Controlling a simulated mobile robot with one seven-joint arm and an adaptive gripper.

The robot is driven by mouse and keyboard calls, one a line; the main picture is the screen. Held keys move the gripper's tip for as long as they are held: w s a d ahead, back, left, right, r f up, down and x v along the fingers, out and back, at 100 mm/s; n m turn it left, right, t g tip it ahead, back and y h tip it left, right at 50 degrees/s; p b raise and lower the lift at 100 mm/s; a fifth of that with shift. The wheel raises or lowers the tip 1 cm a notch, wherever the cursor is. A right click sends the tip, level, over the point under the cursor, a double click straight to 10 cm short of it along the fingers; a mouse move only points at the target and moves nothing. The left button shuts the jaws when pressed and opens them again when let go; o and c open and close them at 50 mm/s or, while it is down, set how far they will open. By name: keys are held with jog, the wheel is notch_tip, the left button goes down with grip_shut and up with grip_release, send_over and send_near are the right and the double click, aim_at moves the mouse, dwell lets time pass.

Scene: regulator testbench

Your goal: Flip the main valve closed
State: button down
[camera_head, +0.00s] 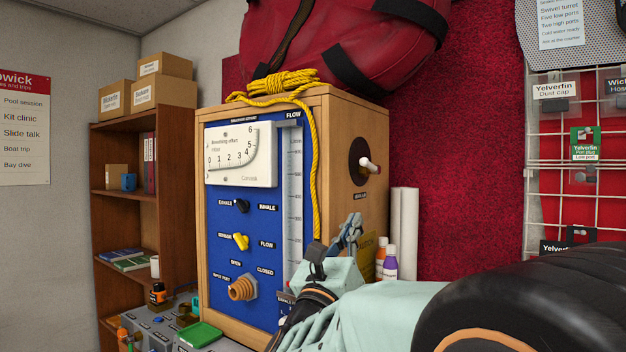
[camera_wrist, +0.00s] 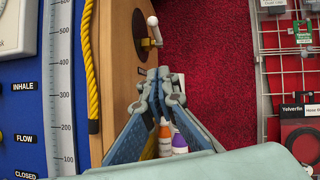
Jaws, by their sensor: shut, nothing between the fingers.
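The wooden testbench box (camera_head: 375,215) has a blue front panel. On its right side is a dark round plate (camera_head: 357,150) bearing a lever with a pale knob (camera_head: 369,164), which looks like the main valve; the small label below it is unreadable. The lever sticks out from the side. In the wrist view the knob (camera_wrist: 152,20) and the plate (camera_wrist: 138,32) are just beyond my fingertips. My gripper (camera_head: 350,228) is shut and empty, below the lever and apart from it. Its fingertips also show in the wrist view (camera_wrist: 160,76).
A yellow rope (camera_head: 316,190) hangs down the box front from a coil on top. A red bag (camera_head: 350,40) sits above. Small bottles (camera_head: 390,262) and white rolls (camera_head: 403,220) stand right of the box. A wire rack (camera_head: 545,160) hangs at far right.

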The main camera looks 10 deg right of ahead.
jog(key=p, duration=0.4)
send_near(370, 169)
jog(key=w+d, duration=0.3)
jog(key=r+p, duration=0.1)
jog(key=w+r, duration=0.1)
jog(key=shift+w+r+p, duration=0.25)
jog(key=shift+r+p, duration=0.1)
jog(key=shift+p, duration=0.05)
jog(key=shift+r, duration=0.1)
jog(key=shift+s+r, duration=0.1)
jog(key=shift+r, duration=0.1)
